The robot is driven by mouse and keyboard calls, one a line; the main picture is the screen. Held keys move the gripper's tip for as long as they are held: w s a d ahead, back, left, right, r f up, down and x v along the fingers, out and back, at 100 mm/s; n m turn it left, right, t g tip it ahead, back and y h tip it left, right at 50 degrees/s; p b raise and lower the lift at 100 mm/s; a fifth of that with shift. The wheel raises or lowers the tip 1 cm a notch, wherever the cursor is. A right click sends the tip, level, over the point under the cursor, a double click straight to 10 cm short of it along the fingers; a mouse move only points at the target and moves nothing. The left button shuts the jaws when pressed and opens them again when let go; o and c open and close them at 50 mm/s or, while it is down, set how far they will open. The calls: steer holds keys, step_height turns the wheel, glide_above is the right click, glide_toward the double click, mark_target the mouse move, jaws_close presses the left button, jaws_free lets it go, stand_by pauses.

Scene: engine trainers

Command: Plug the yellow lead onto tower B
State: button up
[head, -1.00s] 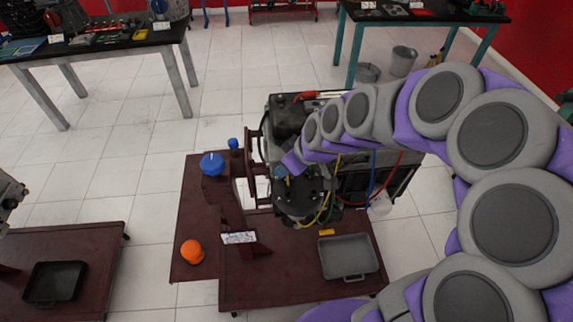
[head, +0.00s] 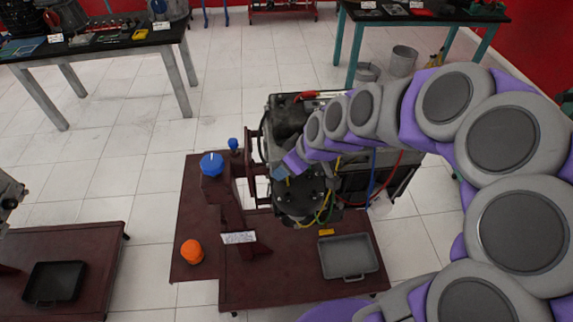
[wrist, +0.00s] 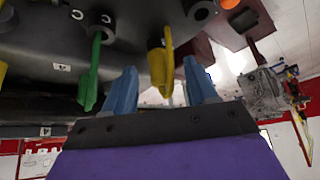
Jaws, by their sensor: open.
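In the wrist view, my gripper (wrist: 162,90) is open, with one blue finger on each side of a yellow lead's plug (wrist: 161,66). Gaps show between the plug and both fingers. A green lead's plug (wrist: 95,72) hangs from a post left of my gripper. In the head view, my gripper (head: 283,172) is over the engine (head: 305,200), its fingers small and unclear. A yellow lead (head: 325,207) curves down the engine's front. I cannot identify tower B.
Other dark posts (wrist: 200,10) and another yellow piece (wrist: 3,70) crowd the wrist view. A grey tray (head: 348,258), an orange cap (head: 192,251) and a blue-topped piece (head: 212,165) are on the dark red stand (head: 275,285). Red and blue leads run right of the engine.

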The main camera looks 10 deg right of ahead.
steer(key=p+v, duration=0.2)
steer(key=v, duration=1.4)
steer(key=s+d+f+m+g+h, duration=0.1)
steer(key=s+f+m+g+h, duration=0.1)
steer(key=s, duration=1)
steer(key=s+d+f+m+g+h, duration=0.1)
steer(key=s+f+m, duration=0.4)
steer(key=s, duration=0.7)
steer(key=m+g+h, duration=0.1)
steer(key=m+g, duration=0.1)
steer(key=shift+f+g, duration=0.3)
steer(key=shift+g, duration=0.1)
steer(key=shift+a, duration=0.1)
